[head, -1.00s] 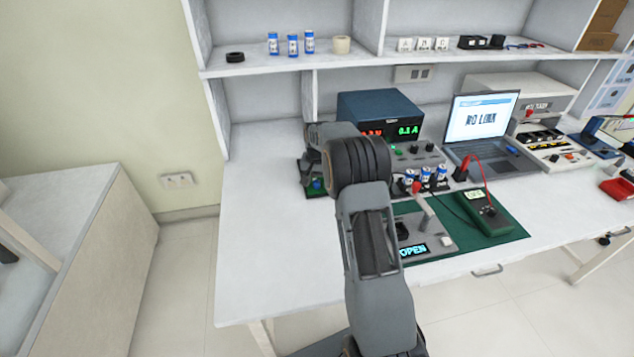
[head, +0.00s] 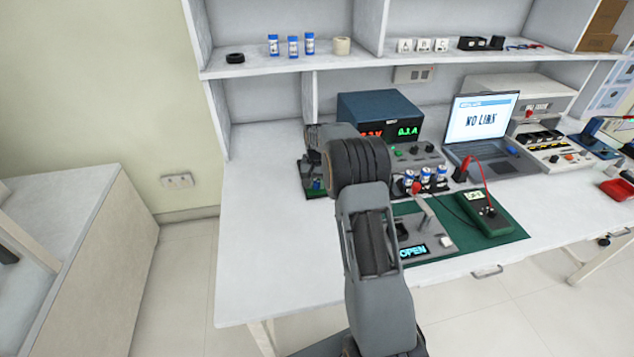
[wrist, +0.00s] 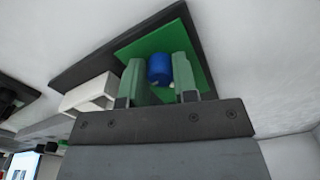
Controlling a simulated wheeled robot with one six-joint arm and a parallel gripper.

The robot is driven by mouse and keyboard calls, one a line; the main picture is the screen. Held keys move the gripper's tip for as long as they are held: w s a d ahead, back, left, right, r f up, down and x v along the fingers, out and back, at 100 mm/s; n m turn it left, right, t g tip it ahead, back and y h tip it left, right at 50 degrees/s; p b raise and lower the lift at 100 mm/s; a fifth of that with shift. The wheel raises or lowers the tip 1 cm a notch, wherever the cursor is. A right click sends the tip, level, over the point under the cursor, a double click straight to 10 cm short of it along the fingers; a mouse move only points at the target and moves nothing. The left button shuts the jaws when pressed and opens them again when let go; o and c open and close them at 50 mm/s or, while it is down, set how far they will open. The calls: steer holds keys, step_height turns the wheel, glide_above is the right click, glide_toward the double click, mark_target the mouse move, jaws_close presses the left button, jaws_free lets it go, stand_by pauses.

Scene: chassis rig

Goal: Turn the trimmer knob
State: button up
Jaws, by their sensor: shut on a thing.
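The trimmer knob (wrist: 159,69) is a small blue cylinder on a green board (wrist: 200,58) in the wrist view. The board lies on a dark base plate (wrist: 105,48). My gripper (wrist: 160,78) has its two green-grey fingers on either side of the knob and is shut on it. In the head view my arm hides most of the trimmer, and the green board (head: 316,190) shows only in part at the left of the bench.
A power supply (head: 380,115) with red and green digits stands behind my arm. A white block (wrist: 90,95) sits beside the board. A panel reading OPEN (head: 413,251) and a multimeter (head: 484,212) lie on a green mat. The bench's left front is clear.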

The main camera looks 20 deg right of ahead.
mark_target(317, 182)
steer(key=shift+n, duration=1)
steer(key=o, duration=0.9)
step_height(317, 182, up, 14)
steer(key=shift+d+f+p, duration=0.1)
steer(key=shift+p, duration=0.8)
